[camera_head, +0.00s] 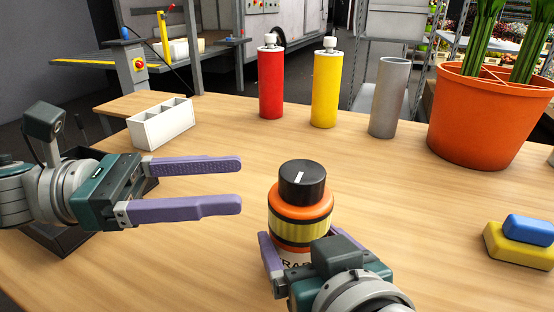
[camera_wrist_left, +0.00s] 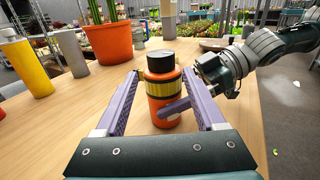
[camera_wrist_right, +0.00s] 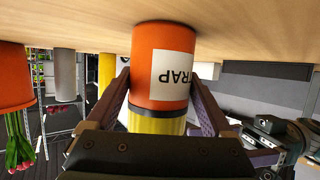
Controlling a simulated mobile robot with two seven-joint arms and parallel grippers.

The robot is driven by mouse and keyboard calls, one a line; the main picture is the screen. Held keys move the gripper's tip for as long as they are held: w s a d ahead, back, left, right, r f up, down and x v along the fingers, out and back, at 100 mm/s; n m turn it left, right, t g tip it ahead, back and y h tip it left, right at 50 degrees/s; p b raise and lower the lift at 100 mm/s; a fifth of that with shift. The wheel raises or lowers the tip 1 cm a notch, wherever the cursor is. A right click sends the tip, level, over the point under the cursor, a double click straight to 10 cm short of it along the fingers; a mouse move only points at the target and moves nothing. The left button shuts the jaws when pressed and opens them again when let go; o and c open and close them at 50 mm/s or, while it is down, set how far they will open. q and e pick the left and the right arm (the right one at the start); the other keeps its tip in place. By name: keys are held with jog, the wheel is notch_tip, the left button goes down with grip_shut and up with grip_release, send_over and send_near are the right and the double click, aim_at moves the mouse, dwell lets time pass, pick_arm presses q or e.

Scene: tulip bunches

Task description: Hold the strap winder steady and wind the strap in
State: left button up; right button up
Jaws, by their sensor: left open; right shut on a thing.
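The strap winder (camera_head: 301,215) is an orange upright cylinder with a yellow ribbed band and a black knob (camera_head: 302,183) bearing a white mark. It stands on the table and also shows in the left wrist view (camera_wrist_left: 161,108). My right gripper (camera_head: 285,262) is shut around its lower body, below the yellow band. The right wrist view shows the winder (camera_wrist_right: 160,65), with its white "STRAP" label, between the right fingers. My left gripper (camera_head: 240,185) is open and empty, to the left of the winder, its purple fingers pointing towards it. No loose strap is visible.
A red bottle (camera_head: 271,85), a yellow bottle (camera_head: 325,90) and a grey cylinder (camera_head: 387,100) stand at the back. An orange pot (camera_head: 485,120) is at the right, near a blue and yellow sponge-like stack (camera_head: 520,245). A white divided box (camera_head: 162,125) sits at the back left.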

pick_arm(q)
jog(key=a, duration=0.3)
jog(key=shift+s, duration=0.3)
jog(key=shift+d, duration=0.1)
jog(key=d+r+n+t+h, duration=0.2)
jog(key=n+t, duration=0.2)
jog(key=n, duration=0.1)
jog(key=m+t+y, duration=0.9)
jog(key=m+y, duration=0.2)
jog(key=m, duration=2)
send_near(291, 190)
jog(key=shift+g, duration=0.3)
jog(key=x, duration=1.2)
jog(key=shift+w+r, duration=0.25)
